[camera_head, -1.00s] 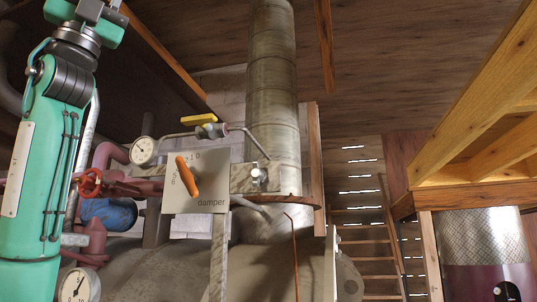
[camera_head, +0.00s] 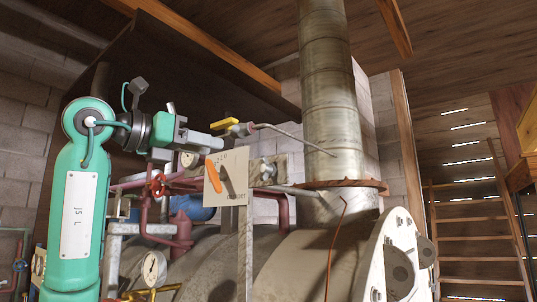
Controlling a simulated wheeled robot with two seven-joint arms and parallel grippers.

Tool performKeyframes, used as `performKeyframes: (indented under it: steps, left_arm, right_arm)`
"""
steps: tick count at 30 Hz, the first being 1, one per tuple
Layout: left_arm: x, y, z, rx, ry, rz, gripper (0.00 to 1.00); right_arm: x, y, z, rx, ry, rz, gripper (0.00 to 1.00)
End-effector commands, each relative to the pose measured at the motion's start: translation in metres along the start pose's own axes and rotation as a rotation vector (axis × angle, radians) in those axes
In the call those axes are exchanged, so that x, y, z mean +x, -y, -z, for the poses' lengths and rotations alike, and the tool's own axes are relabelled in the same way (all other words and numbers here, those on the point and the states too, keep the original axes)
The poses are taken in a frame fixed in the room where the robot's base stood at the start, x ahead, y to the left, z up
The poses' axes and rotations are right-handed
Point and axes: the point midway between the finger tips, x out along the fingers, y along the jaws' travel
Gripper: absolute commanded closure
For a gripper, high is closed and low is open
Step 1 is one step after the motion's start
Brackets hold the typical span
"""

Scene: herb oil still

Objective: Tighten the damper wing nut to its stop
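The damper plate (camera_head: 226,176) is a pale square with a scale and an orange pointer handle (camera_head: 213,176). A small silver wing nut (camera_head: 267,170) shows just right of the plate, in front of the flue pipe (camera_head: 331,90). It is too small to tell its tightness. My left gripper (camera_head: 218,146) reaches in from the left at the plate's upper left, pointing right. Its grey fingers are seen edge-on, so their opening is unclear. It is apart from the wing nut. My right gripper is out of view.
A yellow-handled valve (camera_head: 225,124) with a thin pipe lies right above the gripper's fingers. A red handwheel (camera_head: 158,185) and red pipes sit below. A pressure gauge (camera_head: 153,268) is lower. A ladder (camera_head: 475,220) stands at the right.

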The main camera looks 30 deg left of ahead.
Motion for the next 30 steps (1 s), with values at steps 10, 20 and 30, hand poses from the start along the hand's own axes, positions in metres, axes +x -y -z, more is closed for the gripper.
performKeyframes:
  steps: [10,20,30]
  left_arm:
    - [0.049,-0.001,-0.001,0.0,-0.01,-0.006,0.62]
    - [0.114,-0.002,-0.001,-0.001,-0.008,-0.006,0.62]
    - [0.137,-0.002,0.002,0.0,-0.005,-0.007,0.62]
  right_arm:
    - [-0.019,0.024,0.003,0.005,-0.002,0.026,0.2]
    - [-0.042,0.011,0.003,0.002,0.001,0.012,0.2]
    - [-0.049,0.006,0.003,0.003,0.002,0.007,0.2]
